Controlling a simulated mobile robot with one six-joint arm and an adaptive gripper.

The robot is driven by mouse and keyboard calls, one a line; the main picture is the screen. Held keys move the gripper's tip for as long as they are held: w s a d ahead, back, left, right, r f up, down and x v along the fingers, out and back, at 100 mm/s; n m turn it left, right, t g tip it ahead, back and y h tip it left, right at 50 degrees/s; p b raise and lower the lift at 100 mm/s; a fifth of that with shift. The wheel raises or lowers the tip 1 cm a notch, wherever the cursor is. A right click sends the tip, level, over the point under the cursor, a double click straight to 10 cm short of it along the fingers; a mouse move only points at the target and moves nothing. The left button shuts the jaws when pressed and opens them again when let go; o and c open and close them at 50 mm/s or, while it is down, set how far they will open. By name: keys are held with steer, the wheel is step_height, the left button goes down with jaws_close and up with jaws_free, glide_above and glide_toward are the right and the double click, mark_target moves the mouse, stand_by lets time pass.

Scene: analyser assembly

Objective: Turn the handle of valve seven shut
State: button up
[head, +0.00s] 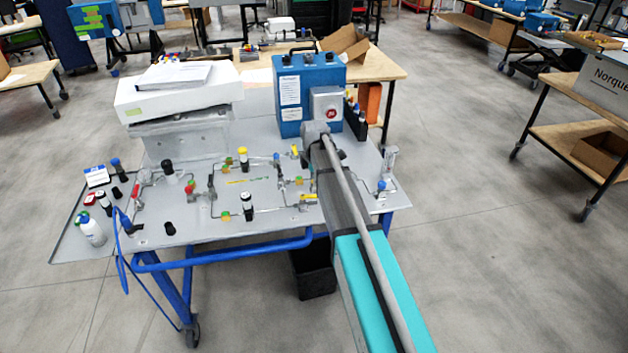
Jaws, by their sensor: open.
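The analyser panel (200,228) is a grey plate on a blue wheeled cart. It carries thin tubing and several small valves with coloured handles. A yellow-handled valve (308,200) is close to the left side of my arm, and another yellow handle (294,150) is higher up, left of the arm's far end. A red-handled valve (189,188) is left of the middle. No number can be read, so I cannot tell which is valve seven or how its handle stands. My arm reaches over the panel's right part. I cannot make out my gripper's fingers; the arm hides that area.
A blue box (305,88) stands at the panel's back, just beyond my arm's end. A white device (178,98) sits at the back left. A spray bottle (91,232) is at the front left corner. A black bin (314,270) is under the cart.

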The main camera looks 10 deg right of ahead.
steer(key=shift+r+p, duration=4.1)
steer(key=shift+r, duration=0.3)
steer(key=s+a+f+m+b, duration=0.1)
steer(key=s+f+m+b, duration=0.2)
steer(key=s+m, duration=1.1)
steer(key=s+f+m+b, duration=0.2)
steer(key=s+f+b, duration=0.3)
steer(key=f+b, duration=0.7)
steer(key=s+f+m+b, duration=0.2)
steer(key=s+f+b, duration=0.4)
steer(key=f+b, duration=0.7)
steer(key=shift+a+f+b, duration=0.25)
steer(key=shift+f+b, duration=0.05)
steer(key=shift+f, duration=0.05)
